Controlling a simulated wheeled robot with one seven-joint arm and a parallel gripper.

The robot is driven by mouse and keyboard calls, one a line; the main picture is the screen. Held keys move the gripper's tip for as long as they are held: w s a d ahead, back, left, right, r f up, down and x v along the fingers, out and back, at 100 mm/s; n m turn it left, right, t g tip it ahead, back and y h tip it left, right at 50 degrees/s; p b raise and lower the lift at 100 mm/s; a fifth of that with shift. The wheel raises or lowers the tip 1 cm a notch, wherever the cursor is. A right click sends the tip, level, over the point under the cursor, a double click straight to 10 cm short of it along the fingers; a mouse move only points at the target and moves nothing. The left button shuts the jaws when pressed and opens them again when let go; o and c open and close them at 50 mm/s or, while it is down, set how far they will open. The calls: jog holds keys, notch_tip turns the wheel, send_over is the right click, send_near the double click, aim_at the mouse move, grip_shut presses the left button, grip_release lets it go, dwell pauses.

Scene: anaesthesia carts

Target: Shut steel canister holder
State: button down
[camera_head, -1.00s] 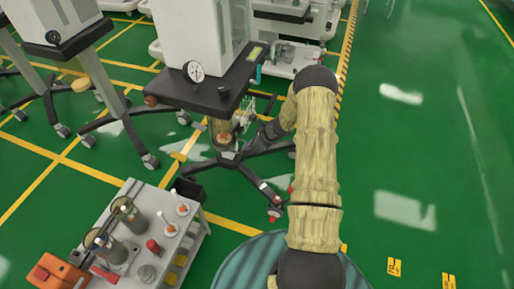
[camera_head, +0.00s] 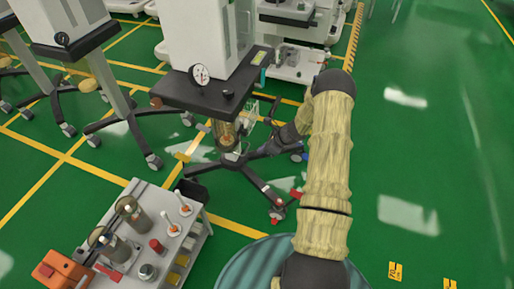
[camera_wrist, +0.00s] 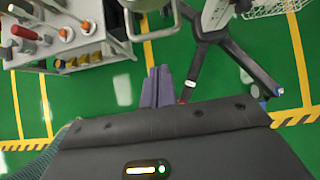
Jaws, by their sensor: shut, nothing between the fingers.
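The amber canister (camera_head: 227,135) hangs below the black top of the middle cart in the head view. Thin steel parts, seemingly the canister holder (camera_head: 246,119), show just right of it; whether it is open or shut is too small to tell. My gripper (camera_head: 252,154) is low, to the right of and below the canister, partly hidden among dark cart parts. In the wrist view my gripper (camera_wrist: 157,72) has its fingers together and empty. A curved steel bar (camera_wrist: 152,36) with a pale rounded body (camera_wrist: 150,4) shows beyond the fingertips, cut off by the top edge.
The cart's black wheeled legs (camera_head: 268,192) spread below my gripper. A grey trolley (camera_head: 195,232) with canisters and knobs stands at front left. A white wire basket (camera_wrist: 270,7) is at the wrist view's upper right. Green floor on the right is clear.

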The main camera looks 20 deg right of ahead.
jog(key=w+v, duration=0.1)
jog(key=v, duration=0.8)
jog(key=s+a+r+n+g+h, duration=0.1)
jog(key=s+a+r+n+h, duration=0.2)
jog(key=s+a+r+n, duration=0.85)
jog(key=s+a+r+n+g+h, duration=0.25)
jog(key=s+a+r+n, duration=0.35)
jog(key=s+r+n, duration=0.6)
notch_tip(320, 180, up, 14)
jog(key=n+p, duration=0.2)
jog(key=p, duration=1.5)
jog(key=shift+w+n+t, duration=0.35)
jog(key=shift+w+t, duration=0.1)
jog(key=shift+w, duration=0.05)
jog(key=shift+a, duration=0.1)
jog(key=shift+w, duration=0.1)
